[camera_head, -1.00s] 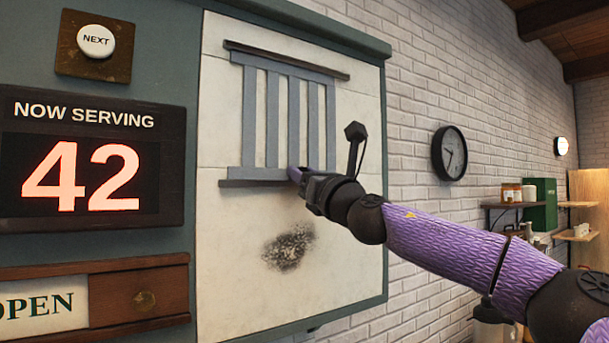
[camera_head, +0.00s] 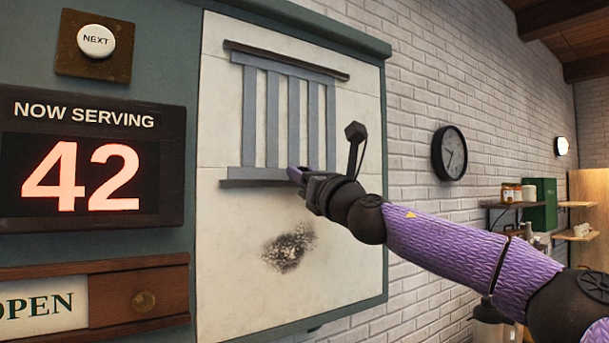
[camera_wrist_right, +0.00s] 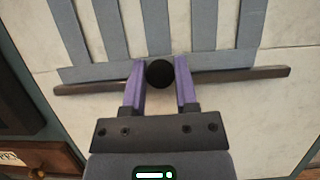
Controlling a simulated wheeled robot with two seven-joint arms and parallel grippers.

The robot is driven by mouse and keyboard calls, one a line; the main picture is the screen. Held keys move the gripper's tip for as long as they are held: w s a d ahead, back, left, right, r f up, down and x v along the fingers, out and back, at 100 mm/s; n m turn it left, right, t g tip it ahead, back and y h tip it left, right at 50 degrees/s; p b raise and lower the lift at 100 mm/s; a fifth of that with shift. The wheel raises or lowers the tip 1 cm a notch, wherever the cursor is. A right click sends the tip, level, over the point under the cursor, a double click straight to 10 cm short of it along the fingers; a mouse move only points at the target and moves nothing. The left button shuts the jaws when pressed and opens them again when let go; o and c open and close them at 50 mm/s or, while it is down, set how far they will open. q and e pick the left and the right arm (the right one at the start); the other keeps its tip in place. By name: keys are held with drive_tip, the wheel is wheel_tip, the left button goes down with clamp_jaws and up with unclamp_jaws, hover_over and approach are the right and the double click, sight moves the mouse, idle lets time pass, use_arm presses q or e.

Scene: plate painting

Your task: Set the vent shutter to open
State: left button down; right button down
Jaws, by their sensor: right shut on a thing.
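The vent shutter (camera_head: 273,118) is a blue-grey slatted panel on a pale wall board, with pale gaps between its upright slats. It sits between a dark upper rail (camera_head: 285,60) and a dark lower rail (camera_head: 250,183). My right gripper (camera_head: 294,174) is at the lower right part of the shutter. In the right wrist view its purple fingers (camera_wrist_right: 160,84) are shut on a round black knob (camera_wrist_right: 159,73) at the shutter's bottom bar. The knob is hidden in the head view. My left gripper is not in view.
Left of the board are a NEXT button (camera_head: 96,41), a NOW SERVING display (camera_head: 90,165) reading 42 and an OPEN sign with a wooden slider (camera_head: 140,298). A dark smudge (camera_head: 288,248) marks the board below the shutter. A clock (camera_head: 449,153) hangs on the brick wall.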

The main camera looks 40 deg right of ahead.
drive_tip(key=shift+w+a+b, duration=0.15)
drive_tip(key=shift+a+b, duration=0.2)
drive_tip(key=shift+a, duration=0.9)
drive_tip(key=shift+d, duration=0.1)
drive_tip(key=c, duration=0.8)
unclamp_jaws()
drive_tip(key=shift+f, duration=0.1)
drive_tip(key=o, duration=0.4)
drive_tip(key=shift+a, duration=0.25)
drive_tip(key=shift+d, duration=0.1)
